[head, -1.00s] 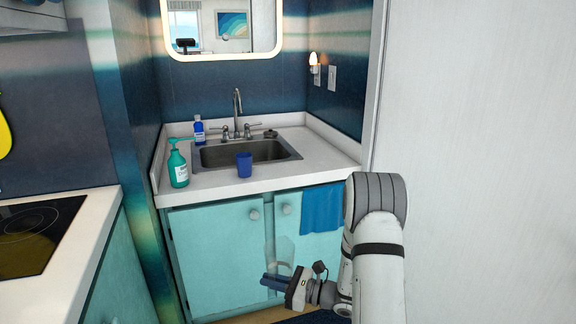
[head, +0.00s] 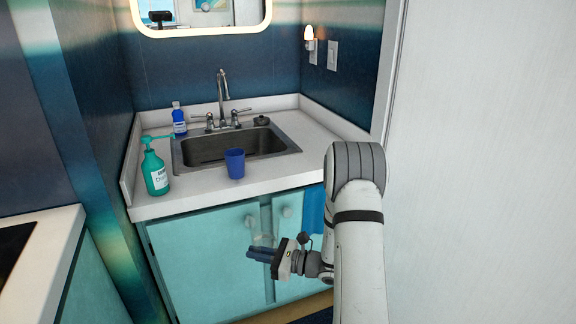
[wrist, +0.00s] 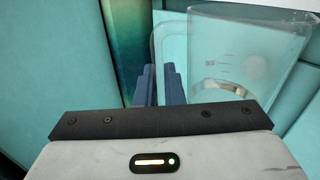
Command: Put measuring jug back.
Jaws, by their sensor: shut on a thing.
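The measuring jug is clear and see-through and shows best in the wrist view (wrist: 245,55), to the right of the fingers and upright or nearly so. My gripper (wrist: 158,85) is shut on the jug's handle (wrist: 157,45), which rises between the dark blue fingers. In the head view my gripper (head: 257,254) is low in front of the turquoise sink cabinet, below the counter edge. The jug is very faint there against the cabinet doors.
The white counter (head: 200,200) holds a sink (head: 230,148), a blue cup (head: 234,163) at its front edge, a green pump bottle (head: 155,170) and a blue bottle (head: 179,120). A blue towel (head: 313,208) hangs at the cabinet. A pale wall (head: 480,160) stands close on the right.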

